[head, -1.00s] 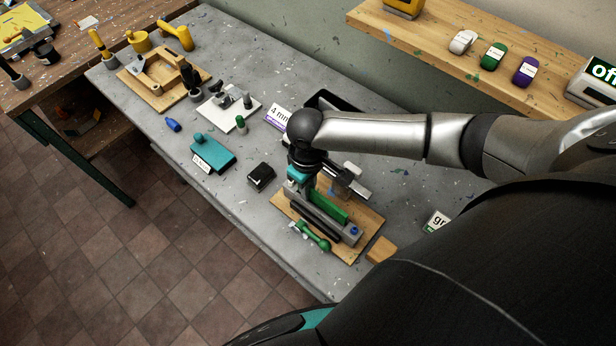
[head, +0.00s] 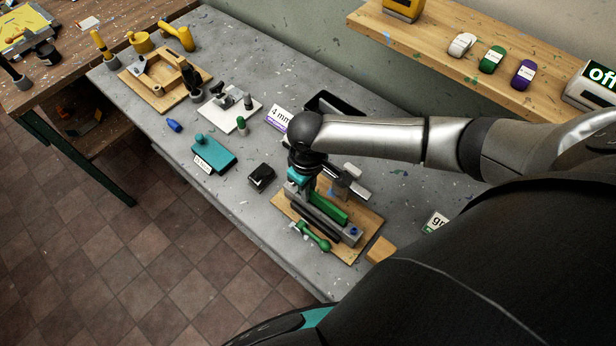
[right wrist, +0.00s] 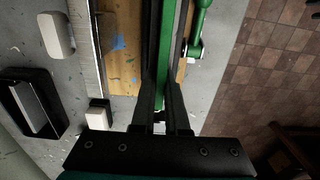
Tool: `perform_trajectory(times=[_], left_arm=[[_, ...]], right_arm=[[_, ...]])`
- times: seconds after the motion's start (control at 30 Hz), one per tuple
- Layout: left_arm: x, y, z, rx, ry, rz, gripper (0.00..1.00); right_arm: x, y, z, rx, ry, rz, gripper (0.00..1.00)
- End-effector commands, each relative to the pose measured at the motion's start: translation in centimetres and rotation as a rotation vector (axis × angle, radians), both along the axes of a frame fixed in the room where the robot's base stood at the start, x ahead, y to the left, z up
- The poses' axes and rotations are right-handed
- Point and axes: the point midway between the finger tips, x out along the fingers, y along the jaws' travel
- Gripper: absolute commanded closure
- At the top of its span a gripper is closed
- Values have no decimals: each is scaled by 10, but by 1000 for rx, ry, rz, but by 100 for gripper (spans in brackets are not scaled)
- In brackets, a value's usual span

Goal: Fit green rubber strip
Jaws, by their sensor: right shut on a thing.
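The green rubber strip (head: 329,209) lies lengthwise along the grey holder (head: 350,237) on a wooden board (head: 368,228). My right gripper (head: 303,192) is over the strip's far-left end, pointing down. In the right wrist view its fingers (right wrist: 163,112) are shut on the green strip (right wrist: 167,50), which runs away from between them. How deep the strip sits in the holder I cannot tell. A green-handled tool (head: 313,236) lies beside the holder on the board's near side. My left gripper is not in view.
A black block (head: 261,176), a teal box (head: 212,152) and a white plate with a clamp (head: 230,112) stand to the left on the grey bench. A wooden block (head: 380,249) is by the board's right corner. A black tray (head: 335,103) lies behind my arm.

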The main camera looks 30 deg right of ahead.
Motion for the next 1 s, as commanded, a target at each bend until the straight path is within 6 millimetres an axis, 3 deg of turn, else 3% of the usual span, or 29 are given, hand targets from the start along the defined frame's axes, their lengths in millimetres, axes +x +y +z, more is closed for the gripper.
perform_trajectory(times=[0.4, 0.43, 0.7, 1.0], left_arm=[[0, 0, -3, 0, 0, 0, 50], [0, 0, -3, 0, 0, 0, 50], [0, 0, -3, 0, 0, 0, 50], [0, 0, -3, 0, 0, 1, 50]], right_arm=[[0, 0, -6, 0, 0, 0, 100], [0, 0, -6, 0, 0, 0, 85], [0, 0, -6, 0, 0, 0, 54], [0, 0, -6, 0, 0, 0, 53]])
